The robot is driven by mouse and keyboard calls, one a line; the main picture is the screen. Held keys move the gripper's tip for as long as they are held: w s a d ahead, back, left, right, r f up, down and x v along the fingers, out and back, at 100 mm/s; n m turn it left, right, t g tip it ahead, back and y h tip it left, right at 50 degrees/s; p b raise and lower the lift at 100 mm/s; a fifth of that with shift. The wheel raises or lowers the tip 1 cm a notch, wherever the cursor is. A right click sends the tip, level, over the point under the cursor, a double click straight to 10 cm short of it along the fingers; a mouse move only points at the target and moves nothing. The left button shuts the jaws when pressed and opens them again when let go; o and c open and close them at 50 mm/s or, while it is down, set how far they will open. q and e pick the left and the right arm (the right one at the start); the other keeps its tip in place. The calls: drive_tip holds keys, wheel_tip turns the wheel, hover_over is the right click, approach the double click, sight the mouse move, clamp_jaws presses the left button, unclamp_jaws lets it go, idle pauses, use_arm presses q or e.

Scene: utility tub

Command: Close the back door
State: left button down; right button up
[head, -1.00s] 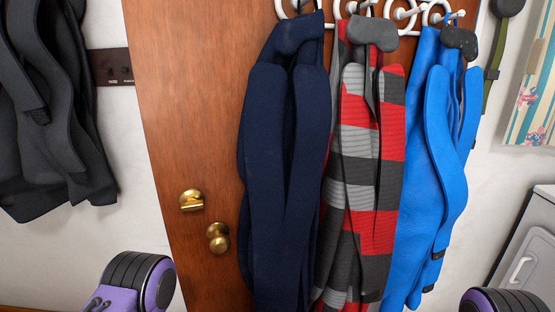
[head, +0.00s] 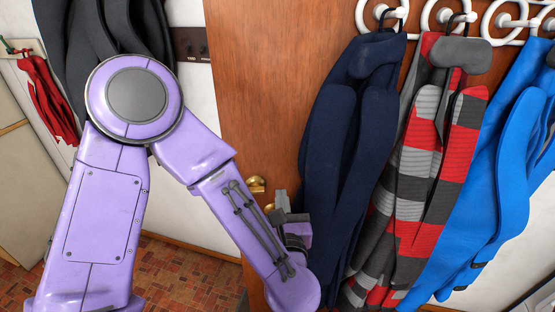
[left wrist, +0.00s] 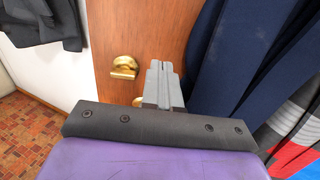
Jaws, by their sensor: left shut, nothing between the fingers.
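The brown wooden door (head: 262,80) stands open, its handle-side edge in front of a white wall with no frame beside it. Its brass upper fitting (head: 256,184) shows just beyond my left arm; in the left wrist view the upper fitting (left wrist: 124,67) and part of a lower knob (left wrist: 138,101) show left of the fingers. My left gripper (head: 281,203) is shut and empty, in front of the door, right of the brass fittings and beside the navy coat. In the left wrist view its fingertips (left wrist: 160,68) point at the door face; I cannot tell whether they touch. My right gripper is out of view.
A navy coat (head: 345,150), a red-grey striped garment (head: 440,150) and a blue one (head: 500,180) hang from white hooks (head: 440,14) on the door. Dark coats (head: 105,30) and a red garment (head: 48,98) hang at left. Tiled floor (head: 185,275) is clear left of the door.

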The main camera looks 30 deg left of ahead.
sight(277, 161)
use_arm(q)
drive_tip(key=p+x, duration=0.5)
drive_tip(key=x, duration=0.5)
drive_tip(key=shift+w+a+r, duration=0.15)
drive_tip(key=shift+a+r, duration=0.05)
drive_tip(key=shift+w+a+f+p, duration=0.2)
drive_tip(key=shift+w+a+p, duration=0.1)
drive_tip(key=shift+w, duration=0.25)
